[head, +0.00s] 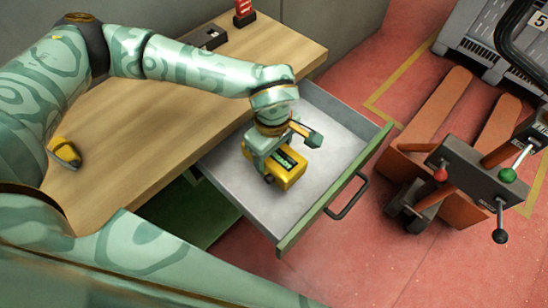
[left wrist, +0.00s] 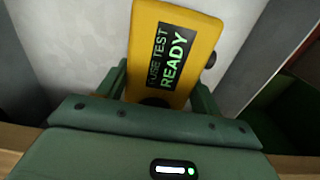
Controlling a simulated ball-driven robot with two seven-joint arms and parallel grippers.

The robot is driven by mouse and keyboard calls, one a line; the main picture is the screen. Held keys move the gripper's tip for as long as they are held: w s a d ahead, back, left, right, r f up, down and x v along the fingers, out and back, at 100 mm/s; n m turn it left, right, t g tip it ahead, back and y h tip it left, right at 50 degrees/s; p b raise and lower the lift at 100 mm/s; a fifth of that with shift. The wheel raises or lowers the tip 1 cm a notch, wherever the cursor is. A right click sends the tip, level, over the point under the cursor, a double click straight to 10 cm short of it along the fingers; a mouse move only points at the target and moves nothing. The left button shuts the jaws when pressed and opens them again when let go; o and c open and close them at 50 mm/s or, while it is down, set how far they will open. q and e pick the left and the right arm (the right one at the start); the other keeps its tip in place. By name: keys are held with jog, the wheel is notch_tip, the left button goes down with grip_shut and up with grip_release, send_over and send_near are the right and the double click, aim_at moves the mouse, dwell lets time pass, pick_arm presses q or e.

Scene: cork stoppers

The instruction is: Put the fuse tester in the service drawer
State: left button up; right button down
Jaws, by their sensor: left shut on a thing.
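The fuse tester (head: 291,177) is a yellow box with a dark display. In the left wrist view its display (left wrist: 172,58) reads "READY" in green. My left gripper (head: 272,160) is shut on the fuse tester and holds it within the outline of the open service drawer (head: 335,150). The left wrist view shows the gripper's fingers (left wrist: 163,90) on either side of the tester's near end. The drawer is grey inside with a green front and a dark handle. I cannot tell whether the tester touches the drawer floor. My right gripper is not in view.
A wooden worktop (head: 150,120) lies left of the drawer. A yellow and black object (head: 65,152) sits on it, with a black box (head: 208,38) and a red item (head: 243,12) at the back. An orange pallet truck (head: 440,120) stands right of the drawer.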

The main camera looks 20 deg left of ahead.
aim_at(273, 160)
pick_arm(q)
notch_tip(273, 160, down, 3)
jog(key=shift+f+b, duration=0.2)
jog(key=shift+b, duration=0.55)
jog(key=shift+w, duration=0.1)
jog(key=shift+r, duration=0.1)
jog(key=o, duration=1.2)
jog(key=shift+f, duration=0.2)
jog(key=shift+o, duration=0.2)
